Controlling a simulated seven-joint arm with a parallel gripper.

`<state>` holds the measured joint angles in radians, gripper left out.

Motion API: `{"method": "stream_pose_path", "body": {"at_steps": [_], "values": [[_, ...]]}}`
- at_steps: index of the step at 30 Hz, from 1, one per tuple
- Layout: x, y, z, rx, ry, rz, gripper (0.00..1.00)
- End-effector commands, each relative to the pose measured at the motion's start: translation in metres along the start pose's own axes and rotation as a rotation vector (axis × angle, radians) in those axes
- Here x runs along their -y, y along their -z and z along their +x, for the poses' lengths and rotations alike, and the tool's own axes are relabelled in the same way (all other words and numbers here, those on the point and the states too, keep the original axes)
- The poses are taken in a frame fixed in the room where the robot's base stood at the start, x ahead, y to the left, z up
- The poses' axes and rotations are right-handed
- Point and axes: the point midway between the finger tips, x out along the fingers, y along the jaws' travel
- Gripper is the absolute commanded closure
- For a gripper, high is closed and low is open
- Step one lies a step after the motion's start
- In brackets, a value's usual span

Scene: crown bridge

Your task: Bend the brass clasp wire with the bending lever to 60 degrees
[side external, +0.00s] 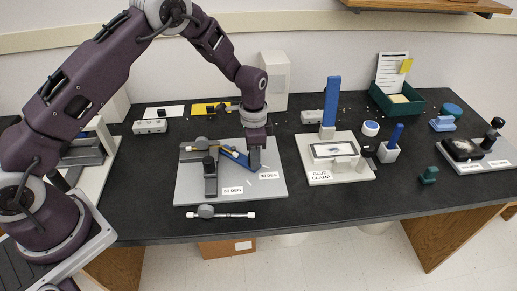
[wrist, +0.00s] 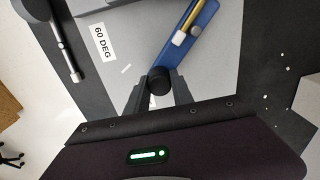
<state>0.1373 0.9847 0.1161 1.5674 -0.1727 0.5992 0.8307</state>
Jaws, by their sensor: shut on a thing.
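The bending lever (side external: 235,158) is a blue bar on the grey bending plate (side external: 215,197), angled from the dark fixture toward the right. My gripper (side external: 256,165) is shut on the lever's black knob (wrist: 159,80), at the bar's end. The 60 DEG label (wrist: 99,42) is on the plate, with a white tick mark (wrist: 126,68) nearby, left of the knob in the wrist view.
A second angle label (side external: 269,175) is at the plate's right. A small grey block (side external: 150,126) lies behind, left.

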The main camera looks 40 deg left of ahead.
Motion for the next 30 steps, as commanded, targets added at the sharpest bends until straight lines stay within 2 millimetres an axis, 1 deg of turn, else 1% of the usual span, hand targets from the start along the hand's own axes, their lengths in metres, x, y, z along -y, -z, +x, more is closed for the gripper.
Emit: {"method": "stream_pose_path", "body": {"at_steps": [6,15,30], "values": [[-0.013,-0.012,-0.001,-0.002,0.0,0.148,1.0],[-0.021,-0.024,-0.001,-0.001,0.001,0.27,1.0],[-0.023,-0.028,-0.001,0.0,0.001,0.304,1.0]]}}
